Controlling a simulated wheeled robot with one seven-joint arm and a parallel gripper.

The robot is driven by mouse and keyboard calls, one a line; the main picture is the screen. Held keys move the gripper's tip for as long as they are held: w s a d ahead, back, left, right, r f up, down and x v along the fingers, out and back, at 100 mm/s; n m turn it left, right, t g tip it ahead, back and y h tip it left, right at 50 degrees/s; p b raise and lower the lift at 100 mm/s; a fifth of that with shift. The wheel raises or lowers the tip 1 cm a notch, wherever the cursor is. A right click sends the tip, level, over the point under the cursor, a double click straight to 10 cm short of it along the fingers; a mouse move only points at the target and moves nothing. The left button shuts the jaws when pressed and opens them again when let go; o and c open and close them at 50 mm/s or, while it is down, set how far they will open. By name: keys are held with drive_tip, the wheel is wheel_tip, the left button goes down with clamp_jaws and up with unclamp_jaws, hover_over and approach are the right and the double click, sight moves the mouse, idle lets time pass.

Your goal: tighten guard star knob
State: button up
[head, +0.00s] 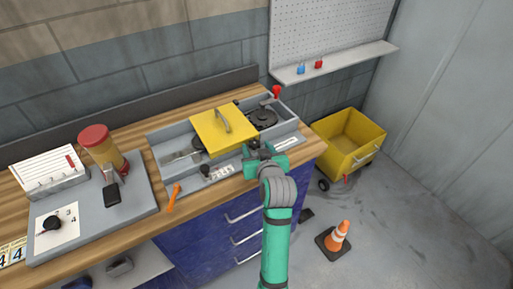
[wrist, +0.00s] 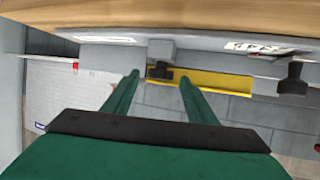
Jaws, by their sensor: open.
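The yellow guard (head: 222,128) with a bar handle lies over the grey machine bed; its yellow edge also shows in the wrist view (wrist: 225,82). The small black star knob (wrist: 160,71) sits on a grey block at the guard's edge. In the head view the knob (head: 254,144) is a dark shape just beyond my gripper (head: 262,155). My gripper is open and empty; in the wrist view its two green fingers (wrist: 159,80) appear on either side of the knob. I cannot tell whether the fingertips reach around it or stop short.
Another black knob (wrist: 292,80) stands at right in the wrist view; it shows on the machine's front in the head view (head: 205,171). An orange-handled tool (head: 174,196) lies at the front edge. A yellow cart (head: 347,140) and orange cone (head: 339,236) stand on the floor.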

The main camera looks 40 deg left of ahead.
drive_tip(key=v, duration=1)
drive_tip(key=s+d+f+m+t+h, duration=0.3)
drive_tip(key=s+d+f+m, duration=0.2)
drive_tip(key=d+f, duration=0.3)
drive_tip(key=s+d+f+m+t+h, duration=0.2)
drive_tip(key=s+d+f+m+h, duration=0.15)
drive_tip(key=d+f, duration=0.5)
drive_tip(key=s+d+h, duration=0.2)
drive_tip(key=s+d, duration=0.4)
drive_tip(key=s, duration=0.4)
drive_tip(key=s+d+r+m+t+h, duration=0.1)
drive_tip(key=s+d+h, duration=0.1)
drive_tip(key=s+d, duration=0.4)
drive_tip(key=shift+s+d+t, duration=0.3)
drive_tip(key=shift+s+d, duration=0.1)
drive_tip(key=shift+s, duration=2.25)
drive_tip(key=shift+r+m, duration=0.15)
drive_tip(key=shift+m, duration=0.1)
